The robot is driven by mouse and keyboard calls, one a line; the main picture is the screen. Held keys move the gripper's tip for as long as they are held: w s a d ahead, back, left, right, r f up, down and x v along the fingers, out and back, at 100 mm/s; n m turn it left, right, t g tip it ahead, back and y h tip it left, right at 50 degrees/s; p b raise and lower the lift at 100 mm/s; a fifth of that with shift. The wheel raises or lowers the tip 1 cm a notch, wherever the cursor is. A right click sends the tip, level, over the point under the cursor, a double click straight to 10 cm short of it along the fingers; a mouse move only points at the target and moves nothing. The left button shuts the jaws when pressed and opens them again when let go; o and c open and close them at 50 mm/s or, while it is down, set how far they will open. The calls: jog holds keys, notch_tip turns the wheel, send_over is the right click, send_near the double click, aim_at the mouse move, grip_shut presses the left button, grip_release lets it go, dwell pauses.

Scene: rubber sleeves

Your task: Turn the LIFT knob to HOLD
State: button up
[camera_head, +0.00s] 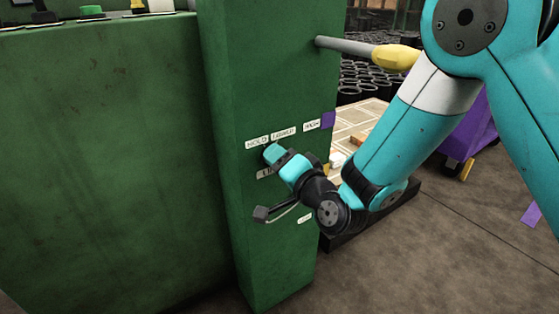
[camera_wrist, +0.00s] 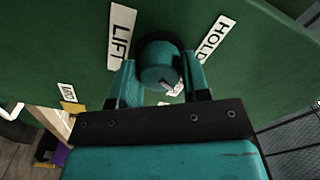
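The LIFT knob (camera_wrist: 160,62) is a round teal knob with a dark ring behind it, on a green panel. In the wrist view, the LIFT label (camera_wrist: 121,36) is at its upper left and the HOLD label (camera_wrist: 214,39) at its upper right. A small pale mark shows on the knob's lower right side. My gripper (camera_wrist: 159,65) has one finger on each side of the knob; whether both fingers press on it is not clear. In the camera_head view, my gripper (camera_head: 273,153) is against the panel below the HOLD (camera_head: 257,142) and LOWER (camera_head: 284,133) labels, hiding the knob.
The green post (camera_head: 228,95) carries more labels, one low down (camera_head: 304,219). A rod with a yellow grip (camera_head: 395,57) juts out above my arm. A green machine wall (camera_head: 100,150) fills the left.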

jog(key=shift+n, duration=0.4)
jog(key=n+b, duration=0.5)
jog(key=n, duration=0.6)
jog(key=shift+f, duration=0.1)
dwell(0.4)
jog(key=o, duration=0.9)
jog(key=shift+s, duration=0.1)
